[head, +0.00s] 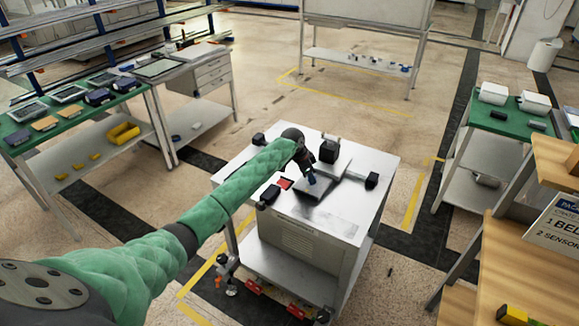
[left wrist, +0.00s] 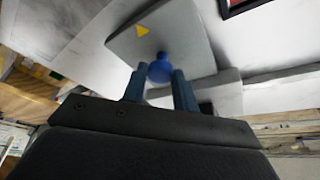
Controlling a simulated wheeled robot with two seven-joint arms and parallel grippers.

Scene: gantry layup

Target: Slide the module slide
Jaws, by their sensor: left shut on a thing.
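The module slide (head: 319,189) is a flat grey plate on top of the metal gantry cabinet (head: 345,218). In the left wrist view the plate (left wrist: 180,28) has a yellow triangle label and a round blue knob (left wrist: 160,68). My left gripper (head: 311,178) reaches down over the plate from the left. Its two blue fingers in the left wrist view (left wrist: 159,88) are shut on the blue knob, one on each side. A lighter grey block or rail lies behind the plate. My right gripper is not in view.
Black blocks (head: 372,180) stand on the cabinet top, with a taller black unit (head: 329,151) behind the plate. A red item (head: 285,183) lies to its left. Green-topped tables (head: 75,112) stand left, and a wooden bench (head: 525,255) is at right. Floor around the cabinet is mostly open.

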